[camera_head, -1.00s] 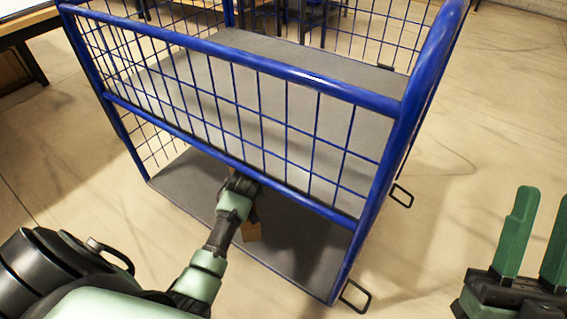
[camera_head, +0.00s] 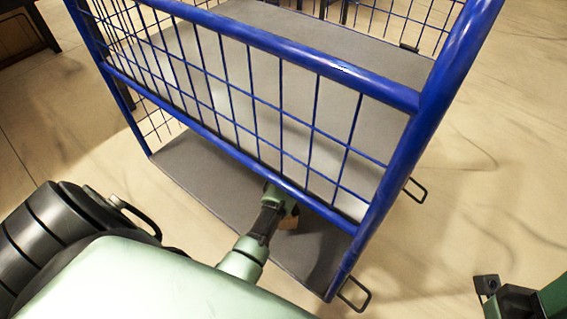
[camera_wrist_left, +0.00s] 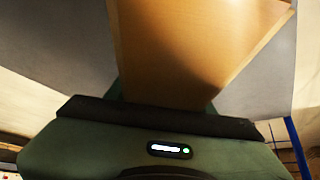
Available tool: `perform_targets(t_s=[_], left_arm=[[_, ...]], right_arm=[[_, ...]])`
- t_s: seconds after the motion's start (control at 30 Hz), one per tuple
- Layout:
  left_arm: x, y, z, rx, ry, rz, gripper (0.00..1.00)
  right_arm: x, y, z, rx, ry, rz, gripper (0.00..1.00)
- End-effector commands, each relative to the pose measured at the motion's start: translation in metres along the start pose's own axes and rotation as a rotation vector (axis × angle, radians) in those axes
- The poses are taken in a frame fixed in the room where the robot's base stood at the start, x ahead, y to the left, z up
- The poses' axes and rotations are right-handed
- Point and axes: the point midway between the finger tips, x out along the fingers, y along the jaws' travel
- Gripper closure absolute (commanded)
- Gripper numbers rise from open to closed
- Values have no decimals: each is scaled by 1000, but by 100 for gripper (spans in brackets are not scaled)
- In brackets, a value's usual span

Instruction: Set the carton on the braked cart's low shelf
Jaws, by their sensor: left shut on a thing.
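The carton (camera_head: 289,223) is a brown box, mostly hidden in the head view by my left gripper and the cart's rail. It fills the upper middle of the left wrist view (camera_wrist_left: 200,45). My left gripper (camera_head: 281,198) is shut on it, inside the cart between the low shelf (camera_head: 195,180) and the upper shelf. I cannot tell whether the carton touches the low shelf. The cart (camera_head: 425,125) has a blue tube frame, wire mesh sides and grey shelves. My right gripper (camera_head: 525,300) is partly cut off at the bottom right corner, outside the cart; its opening is unclear.
The upper shelf (camera_head: 330,50) is bare where it shows and lies above my left gripper. A blue rail (camera_head: 225,150) crosses above my left forearm. Wire loops (camera_head: 355,294) stick out at the cart's right side. Open floor (camera_head: 480,200) lies to the right.

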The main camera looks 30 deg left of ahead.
Motion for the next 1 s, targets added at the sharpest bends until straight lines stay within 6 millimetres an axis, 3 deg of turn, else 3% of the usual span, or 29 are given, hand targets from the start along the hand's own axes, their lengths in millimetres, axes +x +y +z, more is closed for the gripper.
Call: perform_targets(t_s=[0.17, 0.3, 0.67, 0.7, 0.77, 1.0], left_arm=[[24, 0, 14, 2, 2, 0, 100], [40, 1, 24, 0, 2, 0, 100], [41, 1, 25, 0, 2, 1, 100], [41, 0, 27, 0, -1, 0, 42], [41, 0, 26, 0, 0, 0, 25], [41, 0, 27, 0, -1, 0, 25]], right_arm=[[-18, 0, 4, 0, -1, 0, 64], [-21, 0, 6, -2, 16, -7, 64], [-18, 0, 6, -2, 16, -8, 64], [-18, 0, 6, -2, 16, -9, 64], [-18, 0, 7, -2, 16, -9, 64], [-18, 0, 6, -2, 16, -9, 64]])
